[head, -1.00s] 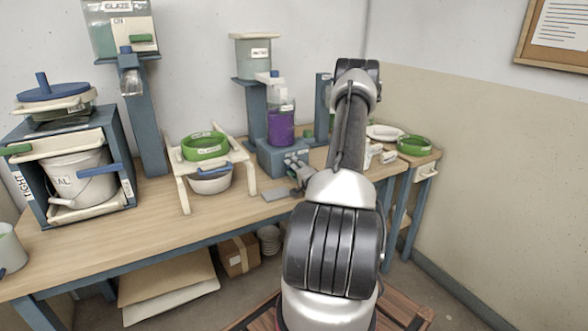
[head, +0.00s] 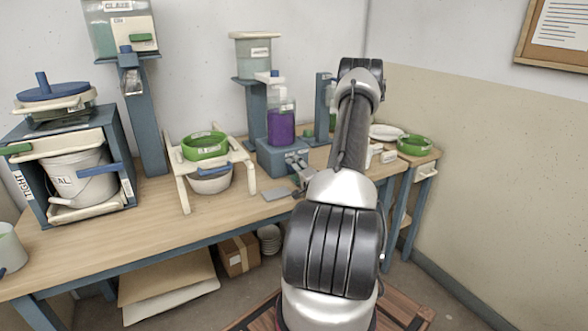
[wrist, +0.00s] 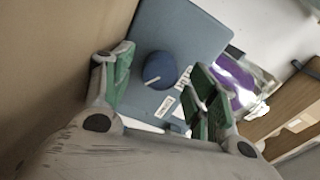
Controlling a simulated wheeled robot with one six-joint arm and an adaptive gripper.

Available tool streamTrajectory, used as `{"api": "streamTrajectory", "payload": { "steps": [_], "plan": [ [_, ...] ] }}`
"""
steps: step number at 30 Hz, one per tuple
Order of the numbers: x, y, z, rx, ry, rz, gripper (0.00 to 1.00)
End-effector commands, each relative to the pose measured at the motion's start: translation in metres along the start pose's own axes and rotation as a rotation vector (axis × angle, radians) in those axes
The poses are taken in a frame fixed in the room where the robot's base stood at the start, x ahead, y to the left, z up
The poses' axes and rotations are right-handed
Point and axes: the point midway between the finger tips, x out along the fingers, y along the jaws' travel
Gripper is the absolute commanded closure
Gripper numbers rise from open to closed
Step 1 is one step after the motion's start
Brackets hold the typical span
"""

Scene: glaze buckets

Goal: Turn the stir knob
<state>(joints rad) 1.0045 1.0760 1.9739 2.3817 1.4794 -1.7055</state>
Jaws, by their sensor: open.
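The stir knob (wrist: 160,70) is a round dark-blue knob with a white pointer line, on the blue face of the stirrer base (wrist: 195,35). In the wrist view my gripper (wrist: 163,76) is open, with one green-padded finger on each side of the knob. A gap shows between the knob and each finger in the picture; I cannot tell the depth. In the head view the stirrer base (head: 283,156) carries a clear jar with purple glaze (head: 281,125). My gripper (head: 301,177) is just in front of its right side, partly hidden by my arm.
A white stand with a green ring (head: 205,145) is left of the stirrer. A cabinet with a grey bucket (head: 80,177) is at the far left. Another green ring (head: 413,145) lies at the bench's right end. The bench front between cabinet and stand is clear.

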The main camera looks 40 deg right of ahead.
Motion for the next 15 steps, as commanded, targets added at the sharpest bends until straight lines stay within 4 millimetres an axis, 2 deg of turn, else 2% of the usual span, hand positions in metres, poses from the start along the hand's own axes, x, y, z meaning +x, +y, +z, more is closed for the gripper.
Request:
{"api": "streamTrajectory", "payload": {
  "steps": [9,15],
  "plan": [
    [-0.071,0.001,-0.001,0.004,0.005,0.003,0.42],
    [-0.098,0.001,-0.001,0.002,0.003,0.001,0.42]
  ]
}}
